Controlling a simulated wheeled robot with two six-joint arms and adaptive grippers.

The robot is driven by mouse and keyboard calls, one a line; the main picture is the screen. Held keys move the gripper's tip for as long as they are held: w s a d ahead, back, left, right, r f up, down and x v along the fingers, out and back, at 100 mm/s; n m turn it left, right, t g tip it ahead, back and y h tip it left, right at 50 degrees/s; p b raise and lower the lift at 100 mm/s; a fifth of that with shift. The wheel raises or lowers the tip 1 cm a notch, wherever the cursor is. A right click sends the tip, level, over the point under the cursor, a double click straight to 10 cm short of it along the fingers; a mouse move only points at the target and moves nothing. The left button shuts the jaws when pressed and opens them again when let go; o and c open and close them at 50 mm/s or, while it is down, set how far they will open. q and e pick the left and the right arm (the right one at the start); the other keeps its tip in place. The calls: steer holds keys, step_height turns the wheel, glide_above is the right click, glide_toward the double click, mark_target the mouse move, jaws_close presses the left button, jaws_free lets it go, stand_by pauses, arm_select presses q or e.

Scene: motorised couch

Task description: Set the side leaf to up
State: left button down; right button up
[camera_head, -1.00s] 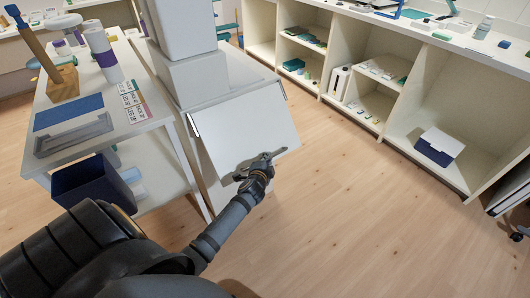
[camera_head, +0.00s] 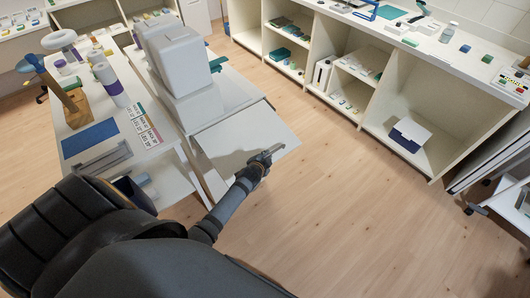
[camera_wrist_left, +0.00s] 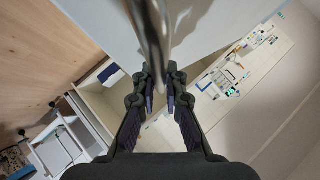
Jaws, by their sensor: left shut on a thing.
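The side leaf (camera_head: 236,132) is a pale flat panel joined to the edge of the white table (camera_head: 238,92) in the head view. It stands out from that edge, close to level with the tabletop. My left gripper (camera_head: 268,157) is at the leaf's outer edge, shut on its metal bar handle. In the left wrist view, the shiny handle (camera_wrist_left: 152,40) runs between the fingers (camera_wrist_left: 160,90), with the pale leaf (camera_wrist_left: 105,22) behind it. The leaf's underside and any support are hidden. My right gripper is not in view.
A white machine (camera_head: 180,62) stands on the table. A bench (camera_head: 65,112) at left holds a blue mat (camera_head: 90,139), bottles and a wooden block. Open shelving (camera_head: 350,70) runs along the back right. The wooden floor (camera_head: 350,210) to the right is clear.

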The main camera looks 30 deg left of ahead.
arm_select(q)
step_height(320, 180, up, 6)
steer(key=p, duration=0.4)
steer(key=shift+w+a+r+p, duration=0.1)
steer(key=shift+a+r+p, duration=0.05)
steer(key=shift+r+p, duration=0.15)
steer(key=shift+w, duration=0.1)
steer(key=c, duration=1.7)
jaws_free()
steer(key=shift+r, duration=0.1)
steer(key=shift+a, duration=0.15)
steer(key=shift+f, duration=0.2)
steer(key=shift+s+r, duration=0.15)
steer(key=shift+s, duration=0.35)
steer(key=v, duration=1.1)
